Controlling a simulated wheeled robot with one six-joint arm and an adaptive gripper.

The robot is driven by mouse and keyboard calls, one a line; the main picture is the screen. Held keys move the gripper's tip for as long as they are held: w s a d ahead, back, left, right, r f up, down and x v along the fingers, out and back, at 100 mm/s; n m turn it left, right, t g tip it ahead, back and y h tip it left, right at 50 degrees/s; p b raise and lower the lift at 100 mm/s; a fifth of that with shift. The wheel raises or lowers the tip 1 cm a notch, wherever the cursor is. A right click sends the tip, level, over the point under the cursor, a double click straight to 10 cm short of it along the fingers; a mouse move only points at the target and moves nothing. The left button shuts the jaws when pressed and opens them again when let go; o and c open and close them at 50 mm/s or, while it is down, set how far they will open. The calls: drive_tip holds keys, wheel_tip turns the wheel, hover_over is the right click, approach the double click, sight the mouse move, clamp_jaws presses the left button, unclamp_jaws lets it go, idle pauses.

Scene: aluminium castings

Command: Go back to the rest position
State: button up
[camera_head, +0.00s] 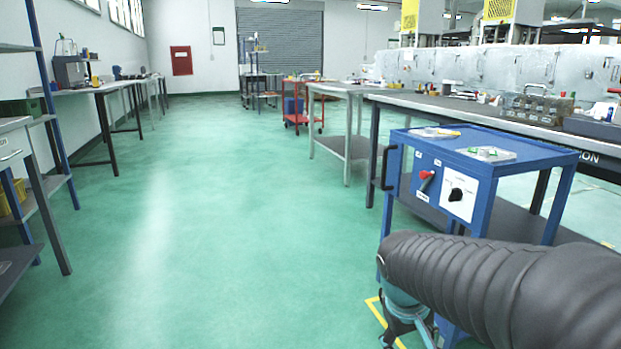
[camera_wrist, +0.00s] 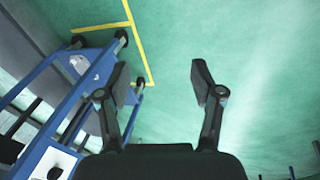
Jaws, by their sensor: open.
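My gripper (camera_wrist: 160,85) is open and empty in the wrist view, with its two dark fingers spread apart over green floor. In the head view my arm, in a dark ribbed sleeve, reaches in from the lower right. It ends in front of the blue cart (camera_head: 560,160), and the fingers there are not clear to see. In the wrist view the cart (camera_wrist: 40,75) stands tilted at the left, beside the left finger.
A long workbench (camera_head: 480,108) with castings and tools runs behind the cart. A grey table (camera_head: 345,88) and a red trolley (camera_head: 297,120) stand farther back. Benches and shelves (camera_head: 40,210) line the left side. The green floor (camera_head: 200,220) between is clear. Yellow tape (camera_wrist: 140,50) marks the floor by the cart.

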drive_tip(key=s+a+r+m+t+y+p, duration=0.2)
drive_tip(key=s+r+p, duration=0.3)
drive_tip(key=s+r, duration=0.5)
drive_tip(key=shift+s+r+t, duration=0.15)
drive_tip(key=shift+s+t, duration=0.65)
drive_tip(key=shift+s, duration=0.6)
